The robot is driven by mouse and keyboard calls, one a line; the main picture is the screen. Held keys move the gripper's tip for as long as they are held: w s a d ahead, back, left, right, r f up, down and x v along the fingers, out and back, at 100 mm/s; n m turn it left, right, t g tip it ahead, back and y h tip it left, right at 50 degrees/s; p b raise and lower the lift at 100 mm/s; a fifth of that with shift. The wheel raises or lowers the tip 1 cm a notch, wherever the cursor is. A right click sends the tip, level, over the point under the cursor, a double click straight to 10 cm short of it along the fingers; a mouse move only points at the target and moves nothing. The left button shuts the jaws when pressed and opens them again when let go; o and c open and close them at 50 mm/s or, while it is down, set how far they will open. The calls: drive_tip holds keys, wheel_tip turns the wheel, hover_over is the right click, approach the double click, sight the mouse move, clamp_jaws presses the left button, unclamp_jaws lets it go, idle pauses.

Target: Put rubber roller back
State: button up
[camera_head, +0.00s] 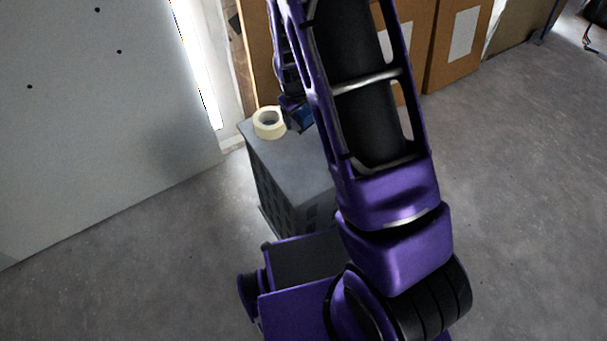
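No rubber roller can be clearly made out. A small dark blue part (301,116) shows at the left edge of my arm, over the grey crate's top. I cannot tell whether it is a tool or part of my gripper. The end of my arm is mostly hidden behind my large purple arm link, so my gripper's fingers cannot be made out. The grey crate (285,165) stands on the floor, with a flat top and slotted sides. My arm covers its right part.
A cream tape roll (269,123) lies on the crate's back left corner, close beside the dark blue part. A large white panel (95,110) stands at left. Cardboard boxes (455,45) stand behind. The concrete floor (530,200) at right is clear.

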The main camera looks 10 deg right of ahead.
drive_tip(key=s+f+g, duration=0.1)
drive_tip(key=s+f, duration=0.1)
drive_tip(key=f, duration=0.1)
drive_tip(key=s+f+m+g+b, duration=0.1)
drive_tip(key=s+f, duration=0.1)
drive_tip(key=f, duration=0.1)
drive_tip(key=s+f+g+y, duration=0.1)
drive_tip(key=s+f, duration=0.1)
drive_tip(key=s, duration=0.1)
drive_tip(key=shift+a+f+m+g+b, duration=0.3)
drive_tip(key=shift+f+b, duration=0.1)
wheel_tip(320, 180, down, 4)
drive_tip(key=shift+f+b, duration=0.15)
drive_tip(key=shift+b, duration=0.25)
drive_tip(key=o, duration=1.2)
drive_tip(key=shift+o, duration=0.2)
wheel_tip(320, 180, up, 12)
drive_tip(key=p, duration=0.2)
drive_tip(key=shift+w, duration=0.1)
